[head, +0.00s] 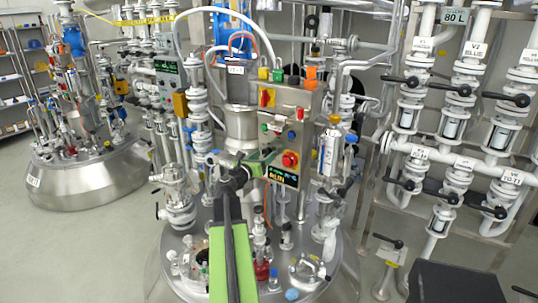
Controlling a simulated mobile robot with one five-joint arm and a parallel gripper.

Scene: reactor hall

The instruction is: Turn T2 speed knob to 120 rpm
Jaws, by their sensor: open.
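A steel control box (295,107) is mounted on the central vessel. Its lower face carries a large red knob or button (290,159), a small dark knob (291,135) and a dark display (283,176) with small lit text that I cannot read. I cannot tell for certain which control is the T2 speed knob, nor read its setting. My gripper (263,164) is open at the left edge of this face, left of the red control. Its tips look close to the panel; contact cannot be judged. My gripper and wrist hide part of the panel's left side.
The central vessel's lid (185,240) is crowded with fittings and pipes. A valve rack (465,165) with black handles stands at right. Another vessel (90,180) stands at left. A dark box (455,283) is at lower right. Grey floor shows between the vessels.

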